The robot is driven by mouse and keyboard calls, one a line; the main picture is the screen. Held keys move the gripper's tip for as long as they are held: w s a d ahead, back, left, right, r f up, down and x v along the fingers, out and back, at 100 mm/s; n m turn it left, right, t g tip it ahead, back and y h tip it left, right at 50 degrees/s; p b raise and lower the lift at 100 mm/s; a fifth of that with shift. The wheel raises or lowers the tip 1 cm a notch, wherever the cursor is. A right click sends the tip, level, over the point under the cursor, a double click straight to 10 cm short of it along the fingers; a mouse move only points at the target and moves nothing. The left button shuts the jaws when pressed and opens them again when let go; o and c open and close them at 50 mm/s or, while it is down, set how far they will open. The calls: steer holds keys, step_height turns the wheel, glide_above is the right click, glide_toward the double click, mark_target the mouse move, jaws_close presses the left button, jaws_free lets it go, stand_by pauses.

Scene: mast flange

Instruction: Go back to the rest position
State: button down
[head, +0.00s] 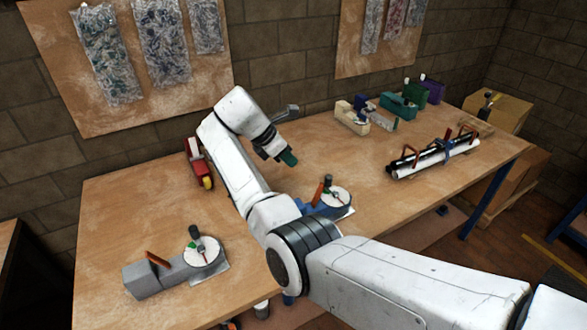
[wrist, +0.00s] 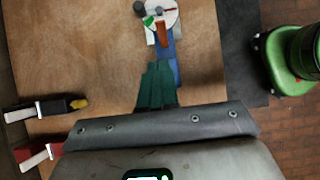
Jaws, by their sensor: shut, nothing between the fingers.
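My gripper (head: 289,158) is raised above the wooden workbench (head: 240,270), its green fingers tilted downward. The fingers are together with nothing between them. In the wrist view, the green fingers (wrist: 156,85) show over the bench top, with a blue fixture (wrist: 165,70) just beyond them. My arm is bent, reaching in from the lower right over the front edge of the bench.
A blue fixture with a white dial (head: 336,199) stands by my forearm. A grey one with a similar dial (head: 202,252) is at front left. Black and white tubes (head: 430,158) lie at right. The left bench surface is mostly clear.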

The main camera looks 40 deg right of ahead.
steer(key=shift+a+r, duration=0.15)
steer(key=shift+r, duration=0.15)
stand_by(0.4)
